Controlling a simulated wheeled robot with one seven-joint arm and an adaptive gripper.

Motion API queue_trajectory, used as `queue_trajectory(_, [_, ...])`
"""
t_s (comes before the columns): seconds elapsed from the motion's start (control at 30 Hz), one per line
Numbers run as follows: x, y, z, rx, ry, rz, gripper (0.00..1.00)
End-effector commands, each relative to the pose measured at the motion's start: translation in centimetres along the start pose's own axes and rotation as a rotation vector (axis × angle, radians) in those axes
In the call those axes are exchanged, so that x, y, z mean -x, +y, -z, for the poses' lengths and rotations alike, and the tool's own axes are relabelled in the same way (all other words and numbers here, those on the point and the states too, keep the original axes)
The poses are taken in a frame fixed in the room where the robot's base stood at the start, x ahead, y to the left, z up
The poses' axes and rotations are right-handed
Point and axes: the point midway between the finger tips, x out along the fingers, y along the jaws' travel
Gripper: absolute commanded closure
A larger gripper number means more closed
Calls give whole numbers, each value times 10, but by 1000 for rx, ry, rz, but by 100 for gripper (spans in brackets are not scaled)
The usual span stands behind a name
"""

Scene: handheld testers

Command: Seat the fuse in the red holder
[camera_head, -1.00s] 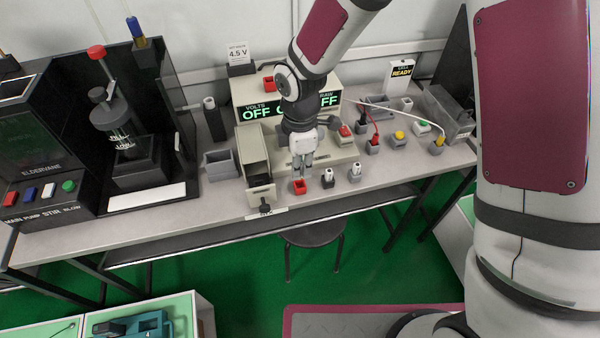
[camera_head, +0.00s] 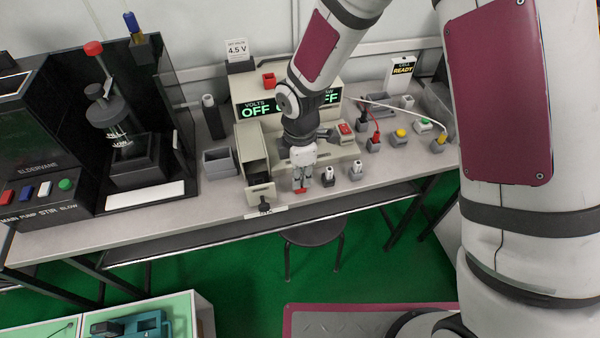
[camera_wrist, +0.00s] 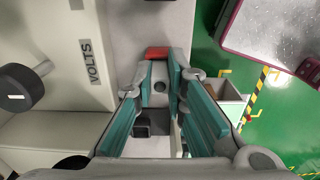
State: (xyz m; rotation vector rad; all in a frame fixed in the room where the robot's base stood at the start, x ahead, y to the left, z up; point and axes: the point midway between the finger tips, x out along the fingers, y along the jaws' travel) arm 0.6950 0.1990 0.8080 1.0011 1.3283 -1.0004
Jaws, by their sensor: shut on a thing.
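My gripper (camera_head: 301,181) points down at the front of the bench, in front of the power supply. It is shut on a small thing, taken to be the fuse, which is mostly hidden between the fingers. The red holder (camera_head: 301,190) shows just under the fingertips in the head view. In the wrist view the red part (camera_wrist: 157,53) lies at the far end of my gripper (camera_wrist: 160,75), and a grey block with a round hole shows between the fingers. I cannot tell how deep the fuse sits in the holder.
Two grey holders with white tops, one (camera_head: 328,176) and another (camera_head: 355,170), stand close to the right. The power supply (camera_head: 335,147) is behind. The bench's front edge is near.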

Motion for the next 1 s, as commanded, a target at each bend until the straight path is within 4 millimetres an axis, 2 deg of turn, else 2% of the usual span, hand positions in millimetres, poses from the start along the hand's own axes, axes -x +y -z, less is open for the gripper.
queue_trajectory(0.03, [0,0,0,0,0,0,100])
queue_trajectory(0.07, [0,0,0,0,0,0,81])
queue_trajectory(0.1, [0,0,0,0,0,0,72])
queue_trajectory(0.13, [0,0,0,0,0,0,67])
queue_trajectory(0.43, [1,0,0,0,0,-1,67])
queue_trajectory(0.57, [9,0,0,-1,0,-2,67])
queue_trajectory(0.67, [23,1,0,-1,0,-5,67])
queue_trajectory(1.0, [94,1,0,-2,1,-5,67])
